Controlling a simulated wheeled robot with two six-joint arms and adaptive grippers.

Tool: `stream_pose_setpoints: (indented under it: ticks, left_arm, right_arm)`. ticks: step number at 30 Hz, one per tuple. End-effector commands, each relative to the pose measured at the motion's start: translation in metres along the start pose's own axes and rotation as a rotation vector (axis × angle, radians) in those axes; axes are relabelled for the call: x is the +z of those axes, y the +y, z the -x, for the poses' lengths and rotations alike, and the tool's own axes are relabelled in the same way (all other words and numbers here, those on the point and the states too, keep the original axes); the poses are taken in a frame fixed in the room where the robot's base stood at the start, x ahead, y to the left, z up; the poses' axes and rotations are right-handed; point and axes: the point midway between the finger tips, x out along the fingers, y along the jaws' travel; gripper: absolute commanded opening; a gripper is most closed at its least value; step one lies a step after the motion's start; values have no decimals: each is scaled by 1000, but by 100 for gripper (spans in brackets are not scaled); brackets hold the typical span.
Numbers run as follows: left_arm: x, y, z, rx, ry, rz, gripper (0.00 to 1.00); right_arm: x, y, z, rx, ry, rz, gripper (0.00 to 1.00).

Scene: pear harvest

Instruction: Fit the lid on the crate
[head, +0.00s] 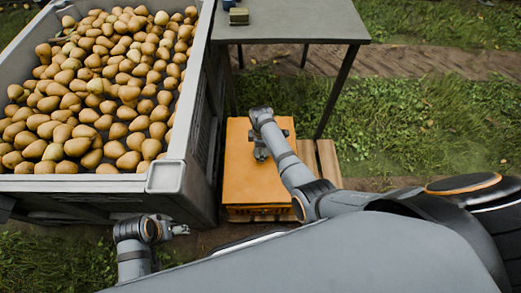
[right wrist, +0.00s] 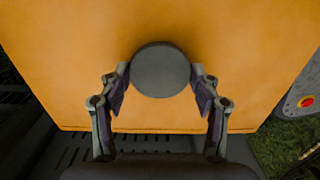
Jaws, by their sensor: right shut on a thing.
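The orange lid (head: 240,180) lies over the orange crate (head: 258,214), whose front side shows below the lid's near edge. I cannot tell whether the lid is fully seated. In the right wrist view the lid (right wrist: 60,65) fills most of the picture, with a round grey knob (right wrist: 160,70) on it. My right gripper (right wrist: 160,88) is shut on this knob, one finger on each side. It also shows above the lid in the head view (head: 261,153). My left gripper (head: 180,229) is low, in front of the big bin, away from the lid; its fingers are too small to read.
A big grey bin (head: 178,150) full of pears stands left of the crate. A grey table (head: 300,22) with small items stands behind. Wooden slats (head: 318,160) lie right of the crate. Grass (head: 430,125) to the right is open.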

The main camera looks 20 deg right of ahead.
Motion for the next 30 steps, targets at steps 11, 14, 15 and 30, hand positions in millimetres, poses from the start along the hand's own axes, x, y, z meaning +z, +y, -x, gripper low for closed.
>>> stream_pose_setpoints:
  ticks: [11, 14, 15, 30]
  left_arm:
    - [-2, 18, -29, 61, 152, -4, 88]
    - [-4, 22, -40, 78, 210, 1, 88]
    - [-5, 23, -44, 84, 232, 3, 88]
    - [-10, 29, -54, 107, 328, 16, 88]
  right_arm:
    - [0, 0, -40, 0, 0, 0, 19]
    - [0, 0, -46, 1, 1, 0, 19]
    - [0, 0, -49, 1, 1, 0, 19]
    - [0, 0, -57, 1, 1, 0, 19]
